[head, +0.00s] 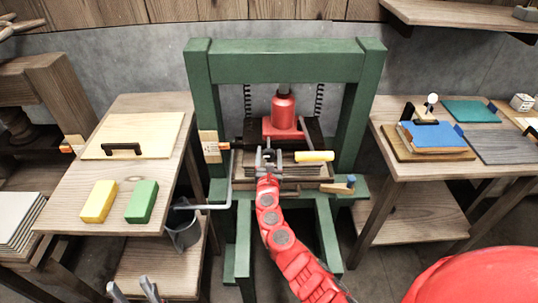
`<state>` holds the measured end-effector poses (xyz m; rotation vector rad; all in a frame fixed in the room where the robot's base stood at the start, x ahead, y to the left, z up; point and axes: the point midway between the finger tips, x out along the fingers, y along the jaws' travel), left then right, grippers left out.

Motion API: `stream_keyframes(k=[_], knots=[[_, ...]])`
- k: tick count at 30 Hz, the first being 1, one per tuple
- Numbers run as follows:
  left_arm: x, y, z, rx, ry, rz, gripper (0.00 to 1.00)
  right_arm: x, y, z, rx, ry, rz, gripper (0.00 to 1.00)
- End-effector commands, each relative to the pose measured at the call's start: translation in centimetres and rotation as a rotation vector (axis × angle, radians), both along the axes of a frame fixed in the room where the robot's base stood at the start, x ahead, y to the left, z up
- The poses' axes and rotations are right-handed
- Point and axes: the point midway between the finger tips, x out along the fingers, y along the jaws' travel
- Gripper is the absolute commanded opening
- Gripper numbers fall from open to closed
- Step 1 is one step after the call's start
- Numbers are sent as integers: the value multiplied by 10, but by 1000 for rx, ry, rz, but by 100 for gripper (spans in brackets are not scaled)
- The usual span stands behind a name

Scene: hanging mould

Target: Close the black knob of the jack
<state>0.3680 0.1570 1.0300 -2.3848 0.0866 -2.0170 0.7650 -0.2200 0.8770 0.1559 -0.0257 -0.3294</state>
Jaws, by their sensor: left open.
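The red jack (283,113) stands upright inside the green press frame (285,67), its grey top close under the crossbeam. I cannot make out its black knob; my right gripper is in front of the area below the jack's base. My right gripper (268,158) is in front of the jack's base, over the stack on the press bed. Its fingers show some gap, but I cannot tell whether anything is between them. My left gripper (133,288) is at the bottom left edge, open and empty, far from the jack.
A yellow cylinder (314,156) lies right of my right gripper. A blue-and-wood tool (338,187) lies on the press's front ledge. The left table (75,205) holds a yellow block (98,202) and a green block (142,202). A grey bucket (184,232) hangs beside it.

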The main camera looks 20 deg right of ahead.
Motion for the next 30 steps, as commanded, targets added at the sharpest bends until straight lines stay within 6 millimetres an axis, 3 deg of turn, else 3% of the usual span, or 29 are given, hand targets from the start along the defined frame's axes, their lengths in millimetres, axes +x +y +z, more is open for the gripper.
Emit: stream_keyframes(k=[1,11,20,30], knots=[[0,0,0,0,0,0,52,0,0,0,0,0,0,59],[0,0,0,0,0,0,52,0,0,0,0,0,0,0],[0,0,-2,0,0,0,52,0,0,0,28,-8,0,0],[0,0,-13,0,0,0,52,0,0,-1,225,-68,0,0]])
